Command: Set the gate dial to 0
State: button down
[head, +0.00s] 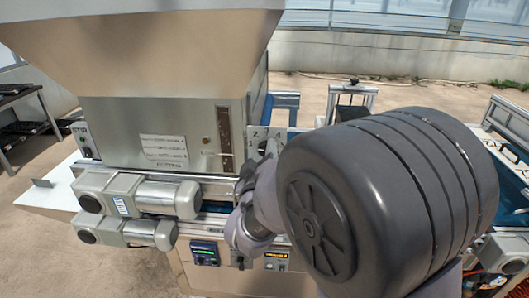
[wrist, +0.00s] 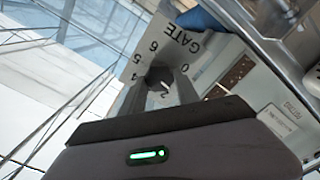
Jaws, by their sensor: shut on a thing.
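The gate dial plate (wrist: 145,50) is pale metal and shows upside down and tilted in the wrist view. It carries the word GATE and the digits 0, 6, 5, 4 and 2. Its dark round knob (wrist: 160,74) sits between the two grey fingers of my gripper (wrist: 162,85), which is shut on it. The fingers partly cover the knob, and I cannot tell which digit it points to.
The steel seeder housing (head: 110,125) stands just left of the dial under a large hopper (head: 140,40). Two motors (head: 140,195) jut out at lower left. A control panel with a green display (head: 205,253) is below. My thick arm covers much of the right side.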

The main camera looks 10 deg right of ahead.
jog(key=n+p, duration=0.1)
jog(key=n, duration=0.4)
jog(key=shift+r, duration=0.15)
jog(key=n+p, duration=0.2)
jog(key=n, duration=0.3)
jog(key=shift+n, duration=0.4)
jog(key=c, duration=0.9)
grip_release()
jog(key=shift+w+f, duration=0.15)
jog(key=shift+f, duration=0.05)
jog(key=shift+f, duration=0.1)
